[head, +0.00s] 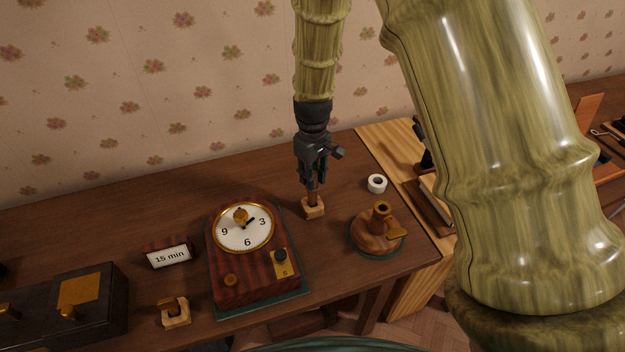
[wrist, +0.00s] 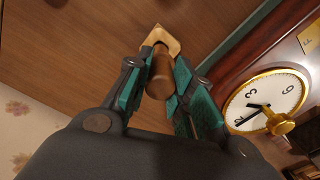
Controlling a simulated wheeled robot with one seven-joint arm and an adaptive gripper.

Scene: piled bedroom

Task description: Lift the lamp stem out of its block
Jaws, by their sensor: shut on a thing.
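The lamp stem (head: 312,197) is a brown wooden cylinder standing upright. Its lower end meets a small light-wood block (head: 314,211) on the dark table. My gripper (head: 312,181) points down from above and is shut on the stem. In the wrist view, the stem (wrist: 160,74) lies between the green-padded fingers, and the block (wrist: 158,39) shows just beyond it. How deep the stem sits in the block is hidden. A round wooden lamp base (head: 376,236) with a brass-coloured socket stands on a green mat to the right.
A clock (head: 243,227) in a red-brown case stands close on the left. A white tape roll (head: 377,184) lies at the right. A "15 min" card (head: 170,257), a small wooden holder (head: 175,314) and a dark box (head: 95,309) are further left. The table behind the clock is clear.

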